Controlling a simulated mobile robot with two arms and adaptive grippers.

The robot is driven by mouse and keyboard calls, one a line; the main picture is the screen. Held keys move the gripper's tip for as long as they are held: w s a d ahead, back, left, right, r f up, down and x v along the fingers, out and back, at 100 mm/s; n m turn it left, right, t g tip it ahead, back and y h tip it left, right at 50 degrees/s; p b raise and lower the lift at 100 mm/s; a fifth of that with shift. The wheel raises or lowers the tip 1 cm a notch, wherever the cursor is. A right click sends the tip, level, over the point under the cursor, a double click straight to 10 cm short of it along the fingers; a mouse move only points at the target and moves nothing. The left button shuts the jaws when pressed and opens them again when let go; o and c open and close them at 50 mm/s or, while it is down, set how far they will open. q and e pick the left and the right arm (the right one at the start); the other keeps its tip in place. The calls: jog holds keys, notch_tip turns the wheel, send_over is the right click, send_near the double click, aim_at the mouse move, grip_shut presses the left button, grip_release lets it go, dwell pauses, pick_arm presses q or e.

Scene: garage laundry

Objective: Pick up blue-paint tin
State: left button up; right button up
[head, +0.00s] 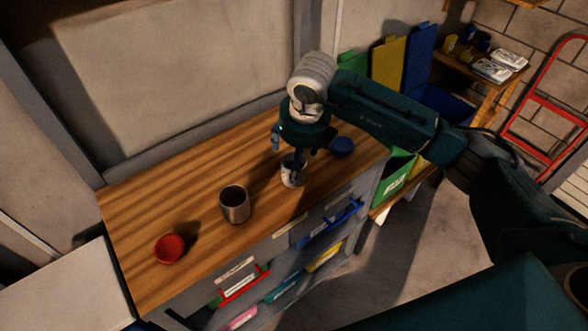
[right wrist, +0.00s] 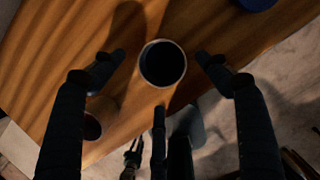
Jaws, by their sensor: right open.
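A pale, open-topped tin (head: 292,176) stands upright on the wooden worktop (head: 150,205) under my right gripper (head: 297,156). I take it as the blue-paint tin, but its inside looks dark and the paint colour cannot be told. In the right wrist view the tin (right wrist: 162,64) sits between the spread fingers of my right gripper (right wrist: 160,68), with space on both sides. The gripper is open and empty. A low round blue thing (head: 342,146) lies right of the tin, partly showing in the right wrist view (right wrist: 258,3). My left gripper is not seen.
A metallic open tin (head: 235,204) stands left of the pale tin. A low round red thing (head: 170,248) lies farther left. Drawers with coloured handles line the front below. A wall is close behind the worktop. The far left of the top is clear.

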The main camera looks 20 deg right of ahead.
jog(key=shift+x, duration=0.8)
jog(key=shift+d+f+p, duration=0.1)
jog(key=shift+f+p, duration=0.2)
jog(key=shift+p, duration=0.1)
jog(key=x, duration=0.1)
jog(key=p+x, duration=0.1)
jog(key=x, duration=0.1)
jog(key=p+x, duration=0.1)
jog(key=shift+w+d+f, duration=0.1)
jog(key=shift+d+f, duration=0.1)
jog(key=shift+d, duration=0.05)
jog(key=shift+w+f, duration=0.1)
jog(key=shift+f, duration=0.1)
jog(key=c, duration=1.2)
